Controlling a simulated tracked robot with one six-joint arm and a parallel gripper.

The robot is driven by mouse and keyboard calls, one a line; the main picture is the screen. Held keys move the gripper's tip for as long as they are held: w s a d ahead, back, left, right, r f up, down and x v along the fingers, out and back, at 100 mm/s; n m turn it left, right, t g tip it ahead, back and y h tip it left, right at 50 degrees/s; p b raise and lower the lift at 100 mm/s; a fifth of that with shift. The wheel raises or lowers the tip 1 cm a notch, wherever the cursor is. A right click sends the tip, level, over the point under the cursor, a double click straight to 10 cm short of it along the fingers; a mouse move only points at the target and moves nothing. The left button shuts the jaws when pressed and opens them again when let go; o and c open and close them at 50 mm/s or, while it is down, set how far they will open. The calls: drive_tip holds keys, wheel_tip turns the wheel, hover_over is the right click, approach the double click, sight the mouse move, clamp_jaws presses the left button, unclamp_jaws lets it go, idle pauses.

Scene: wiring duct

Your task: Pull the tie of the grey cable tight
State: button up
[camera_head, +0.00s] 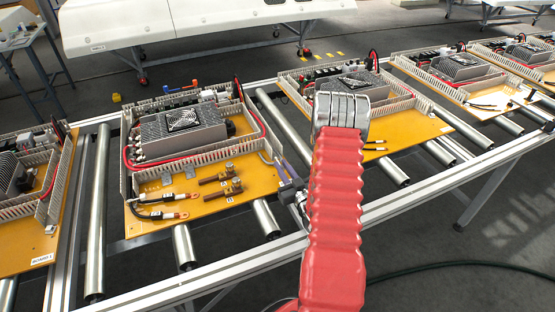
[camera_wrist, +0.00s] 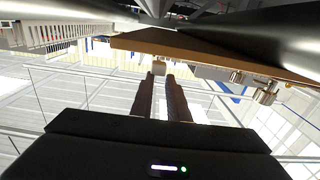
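The grey cable (camera_head: 266,158) shows as a short curve at the right end of the front duct on the middle board (camera_head: 180,183). Its tie is too small to make out for sure in the head view. My gripper (camera_head: 279,166) is at the right edge of this board, close to the cable's end. In the wrist view my gripper (camera_wrist: 161,76) has its two brown fingers a little apart, with a narrow gap between them. A small pale piece (camera_wrist: 159,68) shows just beyond the fingertips; I cannot tell whether it is the tie or whether they touch it.
The board carries a finned metal unit (camera_head: 180,127), slotted ducts (camera_head: 135,182), a red cable (camera_head: 262,125), black cables with lugs (camera_head: 160,215) and copper bars (camera_head: 217,188). Similar boards stand left and right on the roller conveyor (camera_head: 265,217). Bare rollers lie between boards.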

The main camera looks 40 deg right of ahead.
sight(274, 160)
drive_tip(key=shift+s+d+f+m, duration=0.1)
drive_tip(key=shift+s+f+m, duration=0.05)
drive_tip(key=shift+s+f, duration=0.35)
drive_tip(key=shift+s+d+f+m, duration=0.15)
drive_tip(key=shift+s+f, duration=0.15)
drive_tip(key=shift+f, duration=0.3)
drive_tip(key=shift+a, duration=0.1)
drive_tip(key=shift+w, duration=0.1)
drive_tip(key=x, duration=0.7)
drive_tip(key=shift+w+a+r, duration=0.15)
drive_tip(key=shift+r, duration=0.05)
drive_tip(key=shift+w+f, duration=0.3)
drive_tip(key=shift+w, duration=0.2)
drive_tip(key=shift+w+f, duration=0.35)
drive_tip(key=shift+w, duration=0.2)
drive_tip(key=shift+s+d+r, duration=0.25)
drive_tip(key=shift+s+r, duration=0.45)
drive_tip(key=shift+s, duration=0.2)
drive_tip(key=shift+w+f, duration=0.1)
drive_tip(key=shift+w, duration=0.05)
drive_tip(key=shift+c, duration=0.9)
clamp_jaws()
